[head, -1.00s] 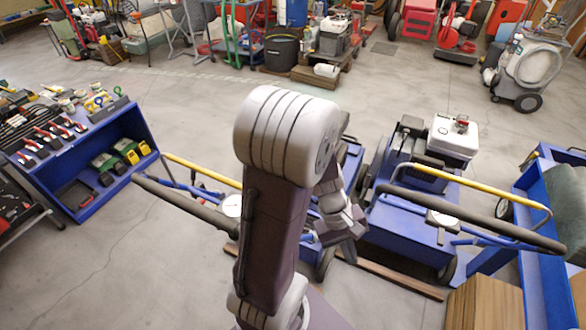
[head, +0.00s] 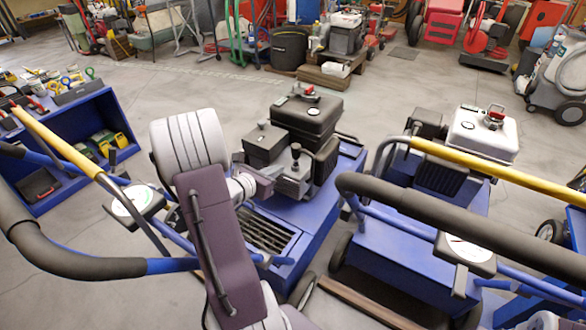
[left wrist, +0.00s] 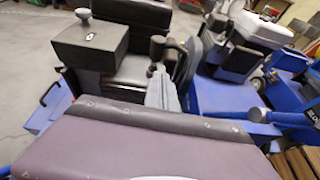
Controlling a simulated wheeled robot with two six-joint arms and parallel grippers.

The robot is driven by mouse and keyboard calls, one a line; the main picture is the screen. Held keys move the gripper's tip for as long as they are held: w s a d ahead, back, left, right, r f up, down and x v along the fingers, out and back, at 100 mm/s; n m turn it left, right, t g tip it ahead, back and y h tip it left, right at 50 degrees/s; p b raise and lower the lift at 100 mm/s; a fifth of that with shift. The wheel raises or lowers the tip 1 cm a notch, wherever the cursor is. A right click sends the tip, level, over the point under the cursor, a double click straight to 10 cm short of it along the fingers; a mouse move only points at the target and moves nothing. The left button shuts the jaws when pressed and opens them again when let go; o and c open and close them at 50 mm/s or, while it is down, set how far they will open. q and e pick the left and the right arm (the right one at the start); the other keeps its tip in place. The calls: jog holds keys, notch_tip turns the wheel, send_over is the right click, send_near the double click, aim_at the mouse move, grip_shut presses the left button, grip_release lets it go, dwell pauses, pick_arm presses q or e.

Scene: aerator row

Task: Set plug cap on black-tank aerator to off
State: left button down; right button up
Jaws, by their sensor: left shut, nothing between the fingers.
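The black-tank aerator stands in the middle of the head view, with its black tank (head: 306,118) over a blue deck. A dark, round-topped upright part (head: 296,151), which looks like the plug cap, stands at the front of its engine. It also shows in the left wrist view (left wrist: 157,46). Whether it sits on or off its plug cannot be told. My left gripper (head: 294,186) is shut and empty, close below this part in the head view. In the left wrist view the grey fingers (left wrist: 161,92) point toward it; contact is unclear. My right gripper is out of view.
A white-tank aerator (head: 482,137) stands to the right. Handlebars with a yellow bar (head: 500,173) and dark grips cross the foreground. A round gauge (head: 137,201) is left of my arm. A blue tool cart (head: 75,191) stands at left.

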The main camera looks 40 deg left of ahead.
aim_at(303, 151)
pick_arm(q)
jog(key=shift+n+y, duration=0.3)
jog(key=b+x, duration=0.1)
jog(key=x, duration=0.2)
jog(key=b+x, duration=0.1)
jog(key=x, duration=0.2)
jog(key=a+b+x, duration=0.1)
jog(key=x, duration=0.2)
jog(key=shift+w, duration=0.25)
